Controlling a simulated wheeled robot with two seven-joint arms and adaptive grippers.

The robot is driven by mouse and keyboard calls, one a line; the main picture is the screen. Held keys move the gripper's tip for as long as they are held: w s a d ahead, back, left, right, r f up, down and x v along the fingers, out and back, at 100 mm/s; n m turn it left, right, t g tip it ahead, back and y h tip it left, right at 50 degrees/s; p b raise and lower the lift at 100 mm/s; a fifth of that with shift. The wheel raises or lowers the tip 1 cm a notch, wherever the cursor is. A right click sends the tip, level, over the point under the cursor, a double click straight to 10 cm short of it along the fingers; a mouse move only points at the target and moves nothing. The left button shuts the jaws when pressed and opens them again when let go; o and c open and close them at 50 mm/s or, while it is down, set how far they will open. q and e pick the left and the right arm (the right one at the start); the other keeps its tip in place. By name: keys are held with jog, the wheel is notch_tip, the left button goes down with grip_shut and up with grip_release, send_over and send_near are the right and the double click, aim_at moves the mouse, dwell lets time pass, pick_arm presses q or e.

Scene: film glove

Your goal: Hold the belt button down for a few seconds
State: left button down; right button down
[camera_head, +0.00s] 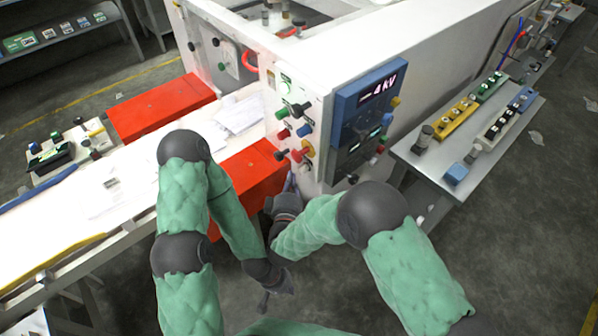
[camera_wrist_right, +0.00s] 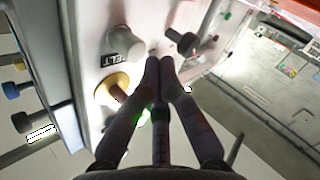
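In the right wrist view, a pale round button (camera_wrist_right: 122,43) stands out from the white panel (camera_wrist_right: 92,25), with a label reading like BELT beside it. My right gripper (camera_wrist_right: 160,62) is shut with its fingertips together and empty. Its tips show right of the pale button, with a gap in the picture; their depth from the panel is unclear. In the head view, the right gripper (camera_head: 290,182) points up at the lower part of the control panel (camera_head: 272,98). I cannot single out the belt button there. My left gripper (camera_head: 265,302) hangs low, away from the panel; its fingers are unclear.
A red knob on a yellow base (camera_head: 303,151) sits close above the right gripper. A blue display box (camera_head: 350,110) adjoins the panel. A red block (camera_head: 258,172) stands left; a grey side table (camera_head: 440,170) stands right.

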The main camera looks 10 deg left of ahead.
jog(key=shift+w+d, duration=0.1)
jog(key=shift+w, duration=0.05)
jog(key=shift+w+d, duration=0.15)
jog(key=shift+w, duration=0.05)
jog(key=shift+w+d, duration=0.3)
jog(key=shift+w, duration=0.05)
dwell(2.2)
jog(key=shift+s+a, duration=0.1)
dwell(2.0)
jog(key=shift+s+a, duration=0.45)
jog(key=shift+s, duration=0.15)
